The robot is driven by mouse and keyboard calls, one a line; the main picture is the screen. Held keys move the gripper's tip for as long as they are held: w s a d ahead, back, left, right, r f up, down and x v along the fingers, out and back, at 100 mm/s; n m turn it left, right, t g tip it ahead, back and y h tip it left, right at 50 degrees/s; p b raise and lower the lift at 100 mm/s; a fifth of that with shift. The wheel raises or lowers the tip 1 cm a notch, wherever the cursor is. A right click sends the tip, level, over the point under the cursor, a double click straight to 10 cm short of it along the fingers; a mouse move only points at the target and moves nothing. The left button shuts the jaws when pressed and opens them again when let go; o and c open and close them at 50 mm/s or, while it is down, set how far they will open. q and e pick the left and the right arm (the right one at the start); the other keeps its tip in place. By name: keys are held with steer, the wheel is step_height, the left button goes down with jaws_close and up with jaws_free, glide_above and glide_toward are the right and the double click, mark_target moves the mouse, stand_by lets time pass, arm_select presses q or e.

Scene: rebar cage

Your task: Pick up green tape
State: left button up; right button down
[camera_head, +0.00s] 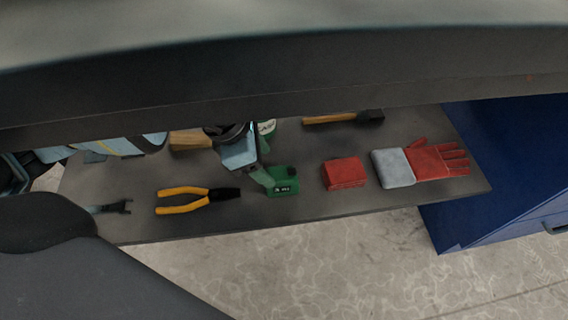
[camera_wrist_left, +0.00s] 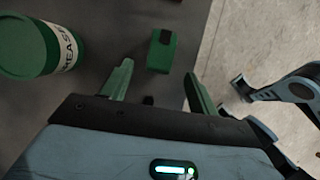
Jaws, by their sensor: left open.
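The green tape is a small boxy green tape measure (camera_head: 284,183) with a dark patch, lying on the dark shelf (camera_head: 230,215). It also shows in the left wrist view (camera_wrist_left: 162,55), just beyond the fingertips and roughly between their lines. My left gripper (camera_head: 268,168) hangs over the shelf close to the tape measure, and in the head view a finger overlaps its left side. In the left wrist view my left gripper (camera_wrist_left: 158,85) has its two green fingers spread, with nothing between them. I cannot tell whether a finger touches the tape.
Yellow-handled pliers (camera_head: 190,198) lie left of the tape, a red block (camera_head: 345,173) and red-grey gloves (camera_head: 436,162) right. A green can (camera_wrist_left: 28,45) stands near the left finger in the wrist view. A hammer (camera_head: 335,118) lies behind. A dark beam (camera_head: 300,75) crosses above.

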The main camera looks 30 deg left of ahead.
mark_target(279, 173)
arm_select(q)
steer(key=shift+s, duration=0.1)
arm_select(e)
steer(key=shift+s+f, duration=0.1)
arm_select(q)
steer(key=shift+d+f, duration=0.2)
steer(key=shift+f, duration=0.25)
steer(key=shift+b+x, duration=0.7)
steer(key=shift+x, duration=0.35)
steer(key=b+x, duration=0.1)
steer(key=x, duration=0.1)
steer(key=b+x, duration=0.1)
steer(key=x, duration=0.1)
steer(key=shift+w+d+f+b, duration=0.15)
steer(key=shift+w+d+b, duration=0.2)
steer(key=shift+w, duration=0.15)
arm_select(e)
steer(key=f, duration=0.3)
steer(key=shift+s+f, duration=0.25)
steer(key=shift+f, duration=0.05)
arm_select(q)
steer(key=shift+c, duration=0.8)
steer(key=c, duration=1.1)
arm_select(e)
steer(key=shift+w, duration=0.15)
